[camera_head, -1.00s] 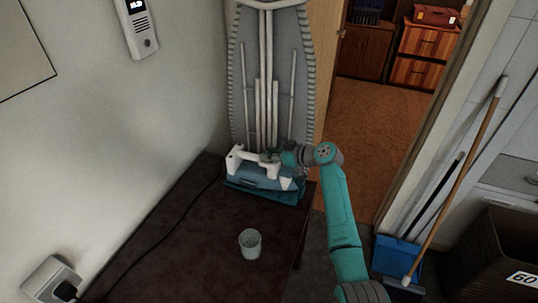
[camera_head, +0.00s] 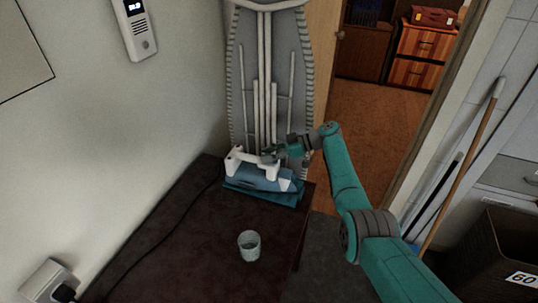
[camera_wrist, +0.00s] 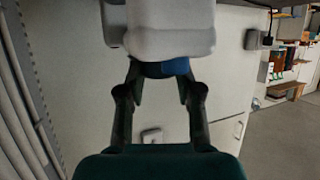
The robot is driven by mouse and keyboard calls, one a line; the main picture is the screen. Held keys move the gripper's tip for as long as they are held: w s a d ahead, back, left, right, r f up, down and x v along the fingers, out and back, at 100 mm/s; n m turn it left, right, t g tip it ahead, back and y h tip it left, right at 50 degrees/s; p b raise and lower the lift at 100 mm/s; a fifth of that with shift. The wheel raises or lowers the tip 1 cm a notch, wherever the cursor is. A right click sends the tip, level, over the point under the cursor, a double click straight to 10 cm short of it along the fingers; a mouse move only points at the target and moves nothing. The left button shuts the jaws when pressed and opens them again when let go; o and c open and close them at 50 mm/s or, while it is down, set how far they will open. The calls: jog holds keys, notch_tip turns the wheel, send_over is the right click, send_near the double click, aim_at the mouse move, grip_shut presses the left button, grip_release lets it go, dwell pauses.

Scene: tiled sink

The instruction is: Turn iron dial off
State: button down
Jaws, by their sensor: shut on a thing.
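The iron (camera_head: 262,178), blue with a white handle, rests on a blue stand (camera_head: 240,190) at the far end of the dark table. My gripper (camera_head: 272,154) is at the iron's handle, reaching in from the right. In the wrist view, the white handle part (camera_wrist: 170,28) fills the top, with a blue round dial (camera_wrist: 165,68) beneath it. My gripper (camera_wrist: 159,82) has its two fingertips on either side of this dial and is shut on it. The fingertips' contact is partly hidden by the handle, and the dial's setting cannot be read.
A glass (camera_head: 249,245) stands on the dark table (camera_head: 190,255). An ironing board (camera_head: 270,80) stands upright behind the iron. A cord runs along the left wall to a socket (camera_head: 45,285). A broom (camera_head: 465,165) leans at the right.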

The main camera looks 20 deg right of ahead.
jog(key=shift+f+g, duration=0.1)
jog(key=shift+g, duration=0.2)
dwell(0.4)
jog(key=c, duration=0.7)
grip_release()
jog(key=shift+c, duration=0.2)
jog(key=v, duration=1.2)
jog(key=shift+d, duration=0.1)
